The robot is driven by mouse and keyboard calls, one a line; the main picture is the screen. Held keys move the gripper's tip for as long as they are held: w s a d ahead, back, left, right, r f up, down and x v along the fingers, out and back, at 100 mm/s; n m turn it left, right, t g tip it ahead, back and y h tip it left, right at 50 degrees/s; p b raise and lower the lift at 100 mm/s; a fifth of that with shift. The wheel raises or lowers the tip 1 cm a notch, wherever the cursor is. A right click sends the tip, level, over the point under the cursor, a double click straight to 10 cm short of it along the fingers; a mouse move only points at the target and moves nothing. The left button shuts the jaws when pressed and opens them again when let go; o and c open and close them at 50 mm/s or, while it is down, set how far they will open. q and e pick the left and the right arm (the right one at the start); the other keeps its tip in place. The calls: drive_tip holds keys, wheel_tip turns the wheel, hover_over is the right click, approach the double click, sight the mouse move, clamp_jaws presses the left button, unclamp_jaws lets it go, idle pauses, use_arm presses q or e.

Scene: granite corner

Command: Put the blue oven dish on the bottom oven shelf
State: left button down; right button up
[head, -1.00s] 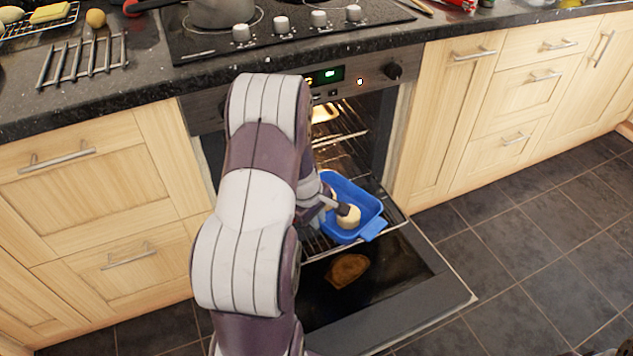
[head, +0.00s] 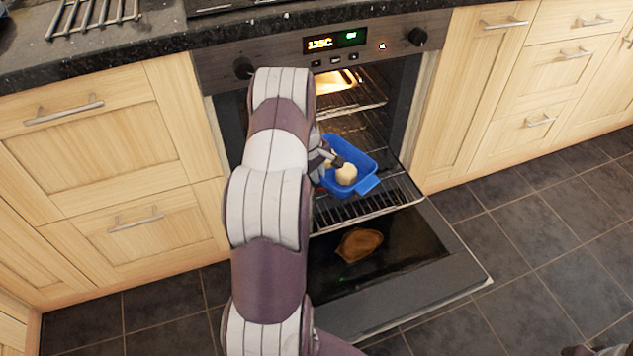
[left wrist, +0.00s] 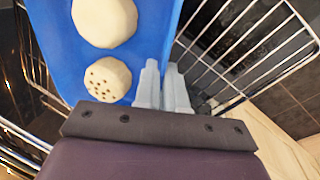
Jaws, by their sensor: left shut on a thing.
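The blue oven dish (head: 354,153) is in the opening of the oven, over the rear part of a pulled-out wire shelf (head: 372,207). It holds round, pale pieces (head: 346,174), two of which show in the left wrist view (left wrist: 104,22). My left gripper (head: 334,158) is shut on the dish's near-left wall; its fingers (left wrist: 164,82) lie at the dish's edge in the left wrist view. I cannot tell whether the dish touches the shelf. My left arm hides the oven's left side. My right gripper is not in view.
The oven door (head: 395,262) hangs open and flat, with a brown patch (head: 359,244) on its inside. A higher rack (head: 352,103) sits inside the lit oven. Wooden cabinets (head: 478,95) flank the oven, and the tiled floor (head: 560,220) at right is clear.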

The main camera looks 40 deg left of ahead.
use_arm(q)
drive_tip(key=x, duration=0.1)
drive_tip(key=b+x, duration=0.1)
drive_tip(key=shift+s+f, duration=0.2)
drive_tip(key=shift+f, duration=0.3)
drive_tip(key=shift+r, duration=0.15)
drive_tip(key=c, duration=1.5)
unclamp_jaws()
drive_tip(key=shift+o, duration=1.4)
drive_tip(key=shift+s, duration=0.1)
